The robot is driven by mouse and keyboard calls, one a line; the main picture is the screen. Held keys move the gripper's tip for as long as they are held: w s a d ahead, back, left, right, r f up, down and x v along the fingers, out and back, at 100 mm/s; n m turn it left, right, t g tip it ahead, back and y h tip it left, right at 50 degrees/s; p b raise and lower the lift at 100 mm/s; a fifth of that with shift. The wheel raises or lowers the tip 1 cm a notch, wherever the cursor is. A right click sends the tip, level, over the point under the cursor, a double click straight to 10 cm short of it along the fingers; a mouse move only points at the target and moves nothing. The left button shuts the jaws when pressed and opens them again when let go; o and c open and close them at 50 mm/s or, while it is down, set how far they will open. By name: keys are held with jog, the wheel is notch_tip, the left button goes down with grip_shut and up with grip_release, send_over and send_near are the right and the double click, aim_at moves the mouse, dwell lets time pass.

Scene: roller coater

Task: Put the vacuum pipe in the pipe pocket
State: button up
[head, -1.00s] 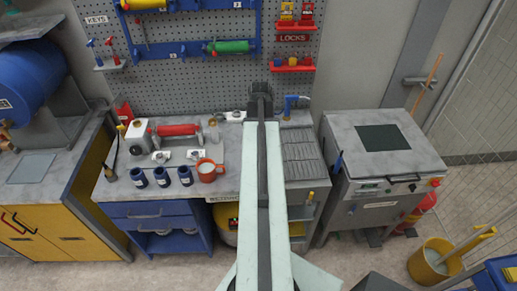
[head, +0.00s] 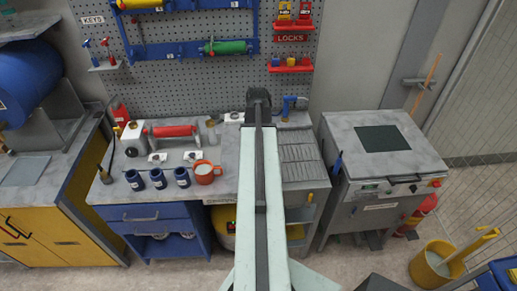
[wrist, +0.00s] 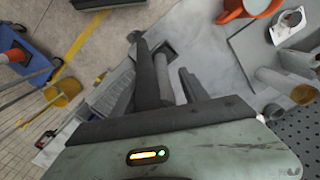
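I cannot identify the pipe pocket for sure; a grey block (wrist: 163,52) shows just beyond the fingers.
An orange mug (head: 206,172), several dark blue jars (head: 157,178) and a red roller (head: 172,131) stand on the bench left of my arm. A blue-handled tool (head: 292,103) is right of my arm's end. The pegboard (head: 190,90) closes the back.

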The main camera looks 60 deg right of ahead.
notch_tip(320, 180, up, 13)
jog(key=p, duration=1.2)
jog(key=shift+f+p, duration=0.2)
jog(key=shift+p, duration=0.1)
jog(key=shift+f, duration=0.1)
jog(key=shift+w+a, duration=0.25)
jog(key=shift+w, duration=0.05)
jog(key=w+a+n, duration=0.4)
jog(key=w+a, duration=0.4)
jog(key=a, duration=0.3)
jog(key=w+a+n, duration=0.4)
jog(key=w+a, duration=0.5)
jog(key=a, duration=0.1)
jog(key=w+a+n, duration=0.2)
jog(key=a+n, duration=0.2)
jog(key=a, duration=1)
jog(key=w+a+n, duration=0.2)
jog(key=a+n, duration=0.2)
jog(key=a, duration=1)
jog(key=shift+a, duration=0.3)
